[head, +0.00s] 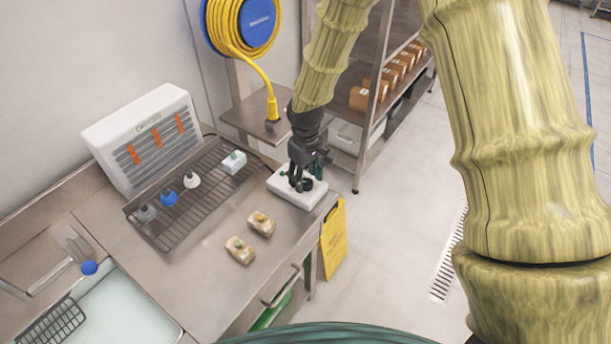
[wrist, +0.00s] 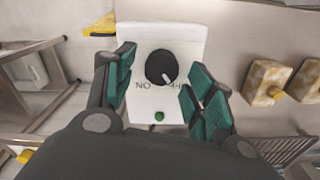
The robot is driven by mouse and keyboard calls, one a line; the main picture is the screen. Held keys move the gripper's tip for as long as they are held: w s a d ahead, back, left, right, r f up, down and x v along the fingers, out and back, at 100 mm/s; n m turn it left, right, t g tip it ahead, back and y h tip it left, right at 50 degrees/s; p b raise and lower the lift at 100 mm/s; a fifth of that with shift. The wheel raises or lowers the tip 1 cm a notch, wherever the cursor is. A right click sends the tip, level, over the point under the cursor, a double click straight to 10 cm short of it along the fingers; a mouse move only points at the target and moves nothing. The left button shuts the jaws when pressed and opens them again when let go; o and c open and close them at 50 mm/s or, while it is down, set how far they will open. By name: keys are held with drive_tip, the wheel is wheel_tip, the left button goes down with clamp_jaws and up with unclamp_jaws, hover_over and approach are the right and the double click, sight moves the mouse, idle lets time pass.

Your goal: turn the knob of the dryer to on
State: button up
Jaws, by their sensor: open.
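The white control box (head: 312,197) stands at the right end of the steel counter, with my gripper (head: 305,178) above it. In the wrist view, the box (wrist: 190,38) has a round black knob (wrist: 160,67) and a small green button (wrist: 159,117). The knob's white pointer aims down and right, toward a label partly hidden by a finger. I see no contact. The white dryer (head: 125,125) has orange strips on its grille.
A wire rack (head: 185,215) with small round items and a white block (head: 234,161) lies left of the box. Two tan blocks (head: 240,250) (head: 262,223) sit nearby on the counter. A yellow sign (head: 333,240) hangs at the counter's end. A shelf unit (head: 372,120) stands behind.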

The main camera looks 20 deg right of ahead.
drive_tip(key=shift+s+f, duration=0.1)
drive_tip(key=shift+f, duration=0.2)
drive_tip(key=c, duration=1)
